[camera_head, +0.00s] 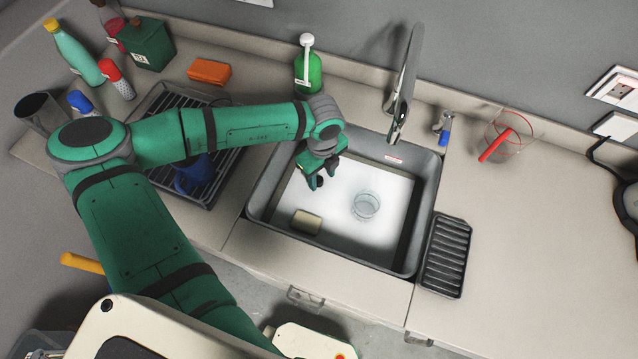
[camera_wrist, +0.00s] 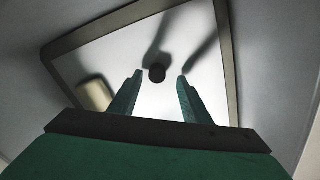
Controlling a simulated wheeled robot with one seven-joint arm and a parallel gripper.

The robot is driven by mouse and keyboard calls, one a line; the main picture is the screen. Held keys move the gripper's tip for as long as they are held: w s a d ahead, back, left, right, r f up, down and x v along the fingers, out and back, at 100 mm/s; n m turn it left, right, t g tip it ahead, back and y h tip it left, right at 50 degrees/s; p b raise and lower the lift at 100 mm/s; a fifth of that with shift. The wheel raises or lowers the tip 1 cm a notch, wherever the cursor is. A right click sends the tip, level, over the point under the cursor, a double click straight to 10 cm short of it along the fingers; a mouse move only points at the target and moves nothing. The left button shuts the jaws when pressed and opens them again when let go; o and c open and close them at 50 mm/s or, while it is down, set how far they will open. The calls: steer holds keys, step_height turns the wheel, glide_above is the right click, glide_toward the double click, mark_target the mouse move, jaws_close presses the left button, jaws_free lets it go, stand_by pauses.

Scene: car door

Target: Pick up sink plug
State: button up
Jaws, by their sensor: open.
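A small dark round piece, which looks like the sink plug (camera_wrist: 157,73), shows in the wrist view on the white sink floor. It appears between my fingertips in that picture, with the floor seen beyond them. I cannot make it out in the head view. My gripper (camera_head: 320,180) is open and empty, pointing down into the grey sink (camera_head: 427,200) near its left side. In the wrist view both fingers of my gripper (camera_wrist: 159,76) are spread apart, and neither visibly touches the dark piece. How far the tips are above it I cannot tell.
A green soap bottle (camera_head: 308,70) stands at the back left rim. A black ribbed tray (camera_head: 447,256) lies right of the sink.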

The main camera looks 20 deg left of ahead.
mark_target(318, 178)
steer(key=f, duration=0.1)
steer(key=a+f, duration=0.1)
steer(key=f, duration=0.1)
steer(key=shift+a+f, duration=0.1)
steer(key=shift+a, duration=0.1)
steer(key=shift+d, duration=0.15)
jaws_close()
steer(key=shift+r, duration=0.2)
